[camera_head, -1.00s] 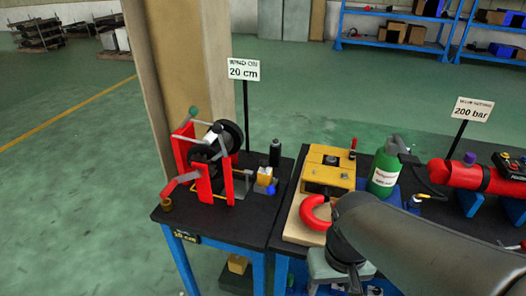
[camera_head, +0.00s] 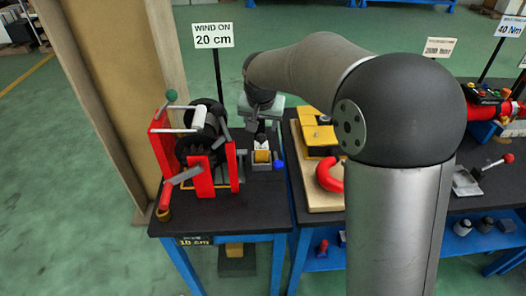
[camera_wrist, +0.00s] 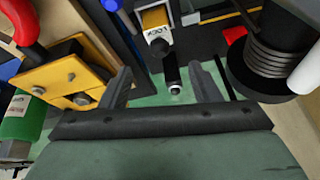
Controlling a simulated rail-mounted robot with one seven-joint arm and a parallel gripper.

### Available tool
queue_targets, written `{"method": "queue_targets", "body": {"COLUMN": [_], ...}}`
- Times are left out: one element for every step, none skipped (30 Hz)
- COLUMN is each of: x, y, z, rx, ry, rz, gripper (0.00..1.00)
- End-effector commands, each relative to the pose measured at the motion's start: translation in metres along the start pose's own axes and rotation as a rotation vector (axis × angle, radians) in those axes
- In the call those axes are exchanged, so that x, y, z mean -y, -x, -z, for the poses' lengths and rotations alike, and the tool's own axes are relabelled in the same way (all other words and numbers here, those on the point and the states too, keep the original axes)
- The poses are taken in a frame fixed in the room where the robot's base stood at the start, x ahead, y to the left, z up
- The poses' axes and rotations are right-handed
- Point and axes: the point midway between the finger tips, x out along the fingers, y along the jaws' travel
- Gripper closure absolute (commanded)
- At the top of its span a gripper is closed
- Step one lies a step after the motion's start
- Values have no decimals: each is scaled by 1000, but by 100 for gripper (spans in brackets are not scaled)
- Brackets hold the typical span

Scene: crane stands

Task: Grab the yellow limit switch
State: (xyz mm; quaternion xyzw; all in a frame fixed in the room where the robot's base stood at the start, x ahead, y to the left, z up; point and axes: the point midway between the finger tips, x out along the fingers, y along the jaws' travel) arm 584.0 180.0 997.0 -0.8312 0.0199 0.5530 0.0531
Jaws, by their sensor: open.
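The yellow limit switch (camera_head: 262,156) is a small yellow block with a pale part above it. It stands on the left table, right of the red-framed winch (camera_head: 200,145), with a blue knob beside it. In the wrist view I take it to be the yellow block (camera_wrist: 155,17) by the LOCK label, beyond the fingertips. My gripper (camera_wrist: 160,78) is open, and the fingers are apart from the block. A black cylinder with a pale tip (camera_wrist: 173,76) shows between the fingers. In the head view my gripper (camera_head: 256,128) is just behind and above the switch, partly hidden by my arm.
A yellow box (camera_head: 318,138) and a red ring-shaped handle (camera_head: 328,174) are on a wooden board to the right. A sign (camera_head: 213,35) on a post stands behind the winch. In the wrist view a black coiled drum (camera_wrist: 270,60) is close on the right.

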Motion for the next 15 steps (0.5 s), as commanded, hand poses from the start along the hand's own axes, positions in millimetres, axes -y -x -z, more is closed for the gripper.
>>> {"method": "queue_targets", "body": {"x": [0,0,0,-1,-1,-1,-1,-1,-1,0,-1,-1,-1,0,0], "y": [-13,-20,-28,-35,-41,-50,-56,-61,-68,-73,-77,-81,-84,-85,-87], "z": [-1,-1,-1,-1,-1,-1,-1,-1,-1,-1,-1,-1,0,0,0], "rx": [5,5,4,5,4,5,4,4,4,3,3,3,2,1,1], "ry": [1,1,2,2,2,2,2,2,2,1,1,1,1,1,1], "rz": [-2,-3,-2,-3,-2,-3,-2,-2,-1,-1,-1,-1,-1,0,0], "gripper": [43,43,43,43,43,43,43,43,43,43,43,43,43,43,43]}}
